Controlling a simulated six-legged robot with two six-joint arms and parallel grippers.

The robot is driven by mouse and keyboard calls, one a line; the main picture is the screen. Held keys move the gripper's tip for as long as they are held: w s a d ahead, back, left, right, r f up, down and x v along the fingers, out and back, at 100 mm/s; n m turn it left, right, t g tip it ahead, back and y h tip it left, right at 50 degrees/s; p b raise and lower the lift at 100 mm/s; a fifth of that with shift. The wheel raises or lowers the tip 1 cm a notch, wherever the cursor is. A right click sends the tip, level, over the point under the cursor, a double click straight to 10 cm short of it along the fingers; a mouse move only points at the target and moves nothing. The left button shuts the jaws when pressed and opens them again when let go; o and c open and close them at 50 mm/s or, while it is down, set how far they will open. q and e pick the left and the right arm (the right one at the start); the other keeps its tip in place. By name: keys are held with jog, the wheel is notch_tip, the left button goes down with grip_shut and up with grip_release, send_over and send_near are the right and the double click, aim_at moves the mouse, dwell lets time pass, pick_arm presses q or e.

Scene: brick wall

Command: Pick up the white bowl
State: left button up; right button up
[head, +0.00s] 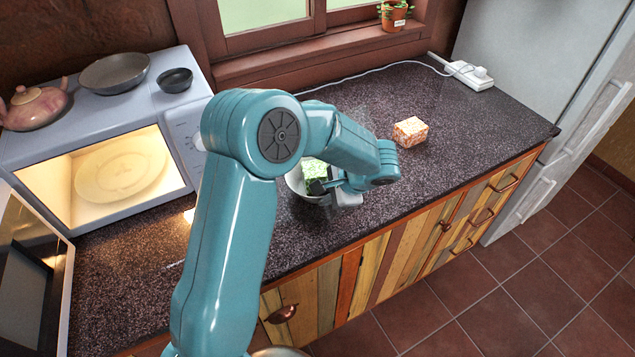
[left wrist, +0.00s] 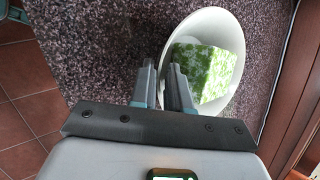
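The white bowl (head: 296,183) stands on the dark counter (head: 462,121), mostly behind my left arm in the head view. In the left wrist view the bowl (left wrist: 238,22) shows with a green and white patterned block (left wrist: 215,72) inside it. The block (head: 315,170) also shows in the head view. My left gripper (head: 338,188) is at the bowl's near rim. In the left wrist view its fingers (left wrist: 162,75) are close together, with the bowl's edge seemingly between them. Whether they press on it cannot be told. My right gripper is not in view.
An open, lit microwave (head: 188,135) stands at the left, with a teapot (head: 35,108), a pan (head: 113,72) and a small dark bowl (head: 175,80) on top. An orange patterned block (head: 410,131) and a power strip (head: 469,74) are farther right. The counter between is clear.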

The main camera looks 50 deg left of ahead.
pick_arm(q)
jog(key=shift+s+r, duration=0.1)
jog(key=shift+s, duration=0.15)
grip_shut()
jog(key=shift+w+a, duration=0.1)
jog(key=shift+w, duration=0.05)
